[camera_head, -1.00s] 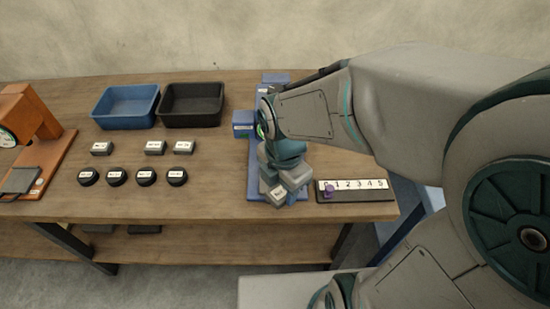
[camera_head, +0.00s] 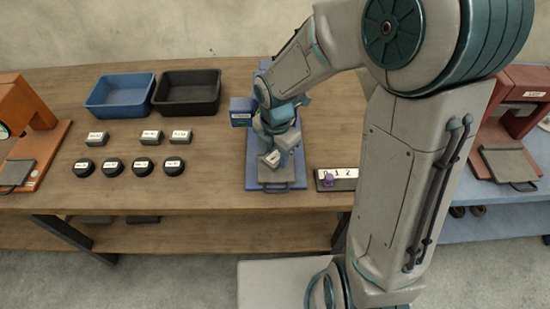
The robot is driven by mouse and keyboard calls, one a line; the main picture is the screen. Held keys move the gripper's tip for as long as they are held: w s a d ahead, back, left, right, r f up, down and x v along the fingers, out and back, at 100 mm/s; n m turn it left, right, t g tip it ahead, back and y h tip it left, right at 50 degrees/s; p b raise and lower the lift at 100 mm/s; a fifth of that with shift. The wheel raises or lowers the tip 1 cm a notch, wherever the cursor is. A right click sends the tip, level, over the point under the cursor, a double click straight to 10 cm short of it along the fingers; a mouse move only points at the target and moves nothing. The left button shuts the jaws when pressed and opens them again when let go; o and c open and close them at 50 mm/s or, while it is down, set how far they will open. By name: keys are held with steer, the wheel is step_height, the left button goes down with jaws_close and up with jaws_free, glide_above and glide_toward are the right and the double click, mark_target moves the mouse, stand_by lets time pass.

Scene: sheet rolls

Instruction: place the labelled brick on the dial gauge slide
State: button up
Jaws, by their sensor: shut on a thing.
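My gripper (camera_head: 272,155) points down over the blue gauge station (camera_head: 254,150), in the middle of the bench. It is shut on a small grey brick with a white label (camera_head: 271,159). The brick is at or just above the far part of this station's grey slide plate (camera_head: 280,173); I cannot tell whether they touch. The plate's near part and handle show bare. My wrist and forearm hide much of the station, so its dial and name cannot be read. An orange station (camera_head: 45,160) with a round dial and its own slide (camera_head: 14,173) stands at the left.
Several labelled bricks (camera_head: 151,137) and black round pucks (camera_head: 173,166) sit left of the blue station. A blue bin (camera_head: 121,96) and a black bin (camera_head: 187,92) stand behind. A numbered strip (camera_head: 343,174) with a purple marker lies to the right. A red station (camera_head: 520,110) stands far right.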

mark_target(276, 161)
steer(key=shift+w+f, duration=0.15)
steer(key=shift+w, duration=0.1)
steer(key=shift+f, duration=2)
steer(key=shift+f, duration=0.1)
steer(key=shift+f, duration=0.15)
steer(key=o, duration=1)
steer(key=shift+r, duration=0.2)
